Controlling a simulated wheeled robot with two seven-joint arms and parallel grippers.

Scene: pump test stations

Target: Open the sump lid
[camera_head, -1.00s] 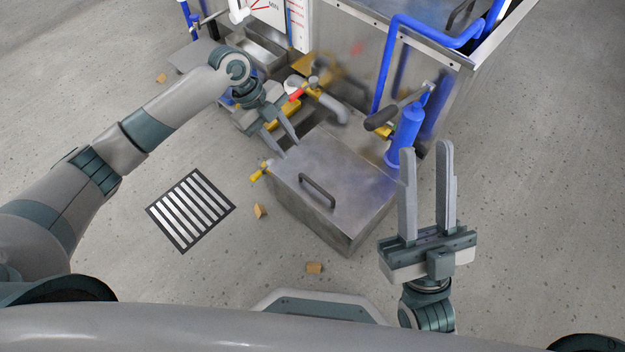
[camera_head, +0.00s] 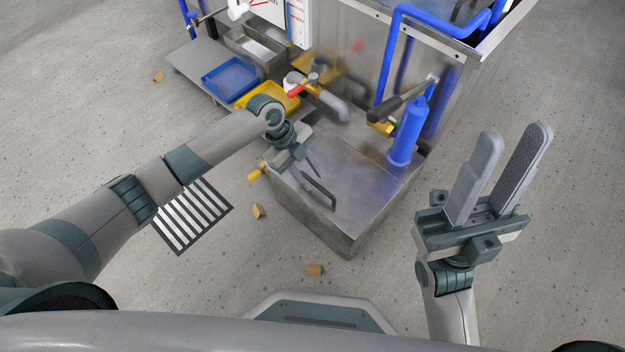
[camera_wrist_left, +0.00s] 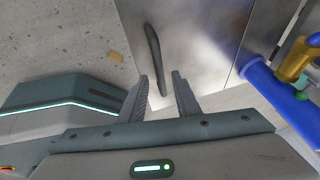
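The sump lid (camera_head: 352,172) is the flat steel top of a metal box on the floor, and it lies closed. Its dark bar handle (camera_head: 318,190) stands on the lid's near left part; the handle also shows in the left wrist view (camera_wrist_left: 154,56). My left gripper (camera_head: 311,180) is open above the lid, close to the handle. In the left wrist view the handle's near end lies between my left fingertips (camera_wrist_left: 162,85), and I cannot tell whether they touch it. My right gripper (camera_head: 514,135) is open and empty, right of the box above bare floor.
A blue pump cylinder (camera_head: 405,135) with a lever (camera_head: 400,103) stands at the lid's back right. A grey pipe (camera_head: 330,102) with a red-handled valve is behind the lid. A yellow tray (camera_head: 268,98) and a blue tray (camera_head: 230,78) sit at the back left. The floor has several small blocks.

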